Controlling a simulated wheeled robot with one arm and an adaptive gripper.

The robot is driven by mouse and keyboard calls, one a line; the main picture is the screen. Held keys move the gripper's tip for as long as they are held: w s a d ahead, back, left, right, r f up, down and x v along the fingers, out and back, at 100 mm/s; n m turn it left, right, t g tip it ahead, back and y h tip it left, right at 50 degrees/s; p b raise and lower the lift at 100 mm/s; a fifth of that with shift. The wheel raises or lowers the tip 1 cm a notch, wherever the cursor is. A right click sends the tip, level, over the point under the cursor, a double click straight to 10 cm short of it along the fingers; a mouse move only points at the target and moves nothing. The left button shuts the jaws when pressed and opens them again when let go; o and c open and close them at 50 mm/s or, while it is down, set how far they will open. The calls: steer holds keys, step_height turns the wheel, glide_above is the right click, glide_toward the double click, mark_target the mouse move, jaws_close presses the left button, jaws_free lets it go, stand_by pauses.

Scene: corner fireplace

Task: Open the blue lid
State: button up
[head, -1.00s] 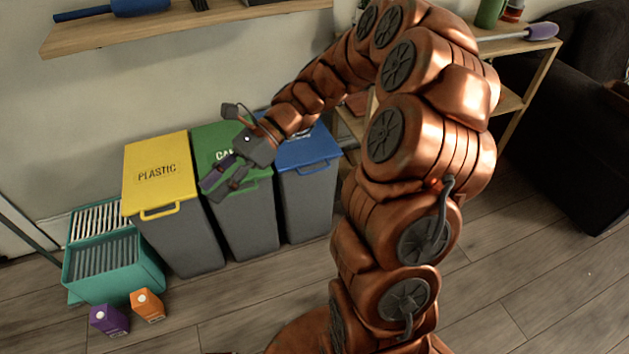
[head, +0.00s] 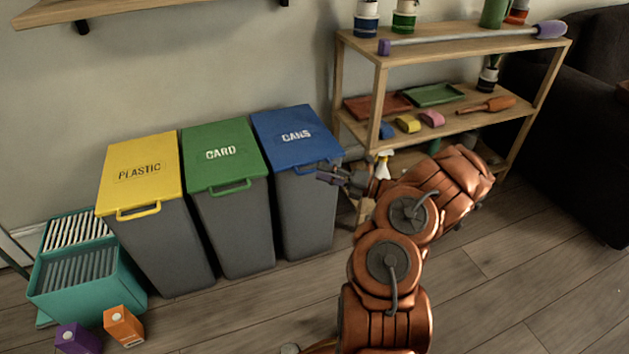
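The blue lid (head: 292,137), marked CANS, lies closed on the rightmost grey bin (head: 304,214). Its blue handle is at the front edge, partly hidden by my gripper. My gripper (head: 324,174) is at the front right corner of this lid, by the handle, with its fingers pointing left. The fingers are small and dark here, so I cannot tell whether they are open or shut, or whether they touch the handle.
A green-lidded CARD bin (head: 224,155) and a yellow-lidded PLASTIC bin (head: 140,170) stand to the left. A teal crate (head: 90,290) and two cartons are further left. A wooden shelf (head: 450,50) stands right of the bins.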

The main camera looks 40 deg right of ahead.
mark_target(314, 170)
steer(key=s+d+f+m+t+h, duration=0.1)
steer(key=d+f+m+h, duration=0.1)
steer(key=d+f, duration=0.2)
steer(key=shift+r+b+x, duration=0.15)
steer(key=shift+b+x, duration=0.6)
steer(key=shift+x, duration=1.2)
steer(key=shift+r+b+x, duration=0.15)
steer(key=shift+b+x, duration=0.6)
steer(key=shift+x, duration=1.15)
steer(key=shift+s+a, duration=0.15)
steer(key=shift+a, duration=0.05)
steer(key=shift+c, duration=0.2)
jaws_close()
